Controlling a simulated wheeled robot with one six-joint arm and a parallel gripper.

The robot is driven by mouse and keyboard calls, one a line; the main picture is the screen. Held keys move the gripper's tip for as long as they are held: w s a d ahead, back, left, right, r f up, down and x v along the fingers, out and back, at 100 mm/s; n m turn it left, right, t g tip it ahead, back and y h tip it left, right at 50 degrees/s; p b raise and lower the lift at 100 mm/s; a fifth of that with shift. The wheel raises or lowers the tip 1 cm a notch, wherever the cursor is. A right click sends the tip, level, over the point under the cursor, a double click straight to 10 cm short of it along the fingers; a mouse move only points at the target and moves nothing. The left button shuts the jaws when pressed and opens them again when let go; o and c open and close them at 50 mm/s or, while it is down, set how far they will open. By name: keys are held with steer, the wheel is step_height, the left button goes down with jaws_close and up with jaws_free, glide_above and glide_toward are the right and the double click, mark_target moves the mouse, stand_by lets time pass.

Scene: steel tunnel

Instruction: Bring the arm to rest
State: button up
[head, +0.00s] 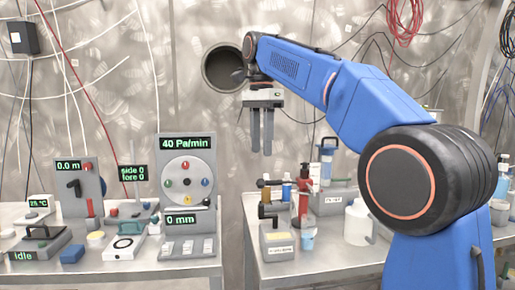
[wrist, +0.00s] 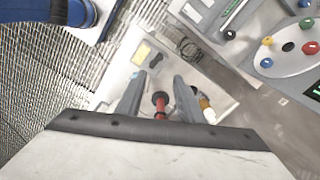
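My blue arm (head: 345,95) reaches up and to the left in the head view, with its wrist raised above the gap between the two benches. My gripper (head: 262,150) hangs from it, pointing down, in front of the wall. Its two grey fingers are apart with nothing between them. In the wrist view my gripper (wrist: 155,85) also shows its fingers spread. A red-and-black item (wrist: 160,104) and a white-and-orange bottle (wrist: 207,110) appear beyond the fingers, well below them.
The left bench holds a dial panel (head: 187,182) and a grey lever panel (head: 80,190). A round wall opening (head: 222,68) lies behind my wrist. Cables hang along the wall.

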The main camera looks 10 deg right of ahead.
steer(key=s+d+f+n+t, duration=0.2)
steer(key=s+d+f+n, duration=0.4)
steer(key=s+d+f, duration=0.65)
steer(key=s+d+f+n+t, duration=0.1)
steer(key=s+d+f+n, duration=0.1)
steer(key=s+f, duration=0.8)
steer(key=s+d+f+n+t, duration=0.1)
steer(key=s+f+n, duration=0.3)
steer(key=s+f, duration=0.5)
step_height(320, 180, down, 6)
steer(key=shift+s+d+r+n+t, duration=0.1)
steer(key=shift+s+d+n+t, duration=0.2)
steer(key=shift+s+d+t, duration=0.15)
steer(key=shift+w+d, duration=0.1)
steer(key=shift+w, duration=0.05)
